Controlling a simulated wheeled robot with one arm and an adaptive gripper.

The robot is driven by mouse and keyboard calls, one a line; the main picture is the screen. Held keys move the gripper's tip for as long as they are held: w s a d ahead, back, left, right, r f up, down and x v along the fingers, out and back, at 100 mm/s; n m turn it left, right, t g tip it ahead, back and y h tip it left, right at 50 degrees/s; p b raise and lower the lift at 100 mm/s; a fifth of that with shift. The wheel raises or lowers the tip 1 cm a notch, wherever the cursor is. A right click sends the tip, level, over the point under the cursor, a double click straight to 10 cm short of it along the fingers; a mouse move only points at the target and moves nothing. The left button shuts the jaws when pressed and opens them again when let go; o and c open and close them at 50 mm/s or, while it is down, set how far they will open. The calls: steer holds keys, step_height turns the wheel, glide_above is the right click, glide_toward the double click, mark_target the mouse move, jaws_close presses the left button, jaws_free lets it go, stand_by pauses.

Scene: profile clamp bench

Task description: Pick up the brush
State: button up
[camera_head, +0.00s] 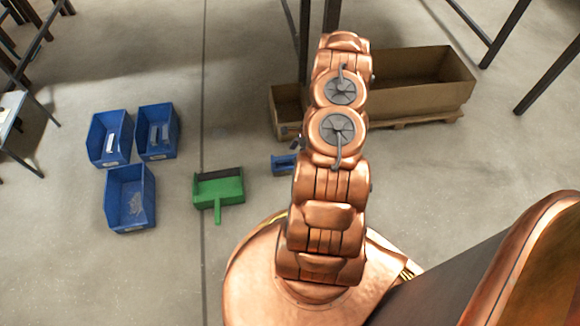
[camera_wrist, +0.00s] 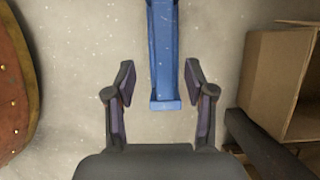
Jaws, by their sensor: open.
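A long blue piece, which looks like the brush (camera_wrist: 163,50), lies on the concrete floor in the wrist view. It runs from the top edge down to a squared end between my fingers in the picture. The blue piece also shows in the head view (camera_head: 284,165), partly hidden behind my arm. My gripper (camera_wrist: 159,76) is open, with one finger on each side of the blue piece and a gap on both sides. Nothing is held. How high the fingers are above it I cannot tell. In the head view my arm hides most of the gripper.
A green dustpan (camera_head: 219,190) lies left of the blue piece. Several blue bins, one in front (camera_head: 130,200), stand farther left. An open cardboard box (camera_head: 420,98) stands behind my arm and on the right in the wrist view (camera_wrist: 270,85). Dark table legs (camera_head: 505,35) stand at upper right.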

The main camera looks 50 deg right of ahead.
mark_target(290, 157)
steer(key=b+x, duration=0.1)
steer(key=x, duration=0.2)
steer(key=shift+w+a+f+b, duration=0.2)
steer(key=shift+w+f+b, duration=0.05)
steer(key=shift+w+b, duration=0.15)
steer(key=shift+w+a+f, duration=0.15)
steer(key=shift+a+f, duration=0.05)
steer(key=shift+f, duration=0.25)
steer(key=shift+f, duration=0.2)
jaws_close()
stand_by(0.4)
